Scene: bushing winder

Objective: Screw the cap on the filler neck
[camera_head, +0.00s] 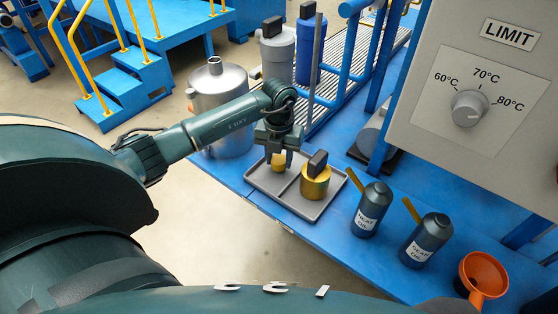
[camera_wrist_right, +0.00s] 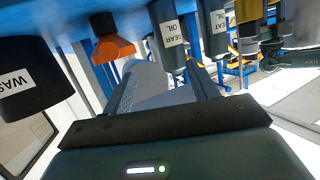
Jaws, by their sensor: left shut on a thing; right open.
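My left gripper (camera_head: 279,148) points down over the left compartment of the grey tray (camera_head: 262,190). It is shut on a small yellow piece (camera_head: 278,163), which may be the cap; its fingers partly hide it. I cannot tell whether the piece touches the tray floor. A silver tank (camera_head: 226,120) stands behind my left forearm, with a short open-looking neck (camera_head: 215,66) on top, likely the filler neck. My right gripper (camera_wrist_right: 163,78) shows in the right wrist view, open, with nothing seen between its fingers; it is not seen in the head view.
A brass cylinder with a dark knob (camera_head: 316,183) stands in the tray's right part. A control box (camera_head: 440,60) rises at the right. Blue steps (camera_head: 128,85) are at the back left.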

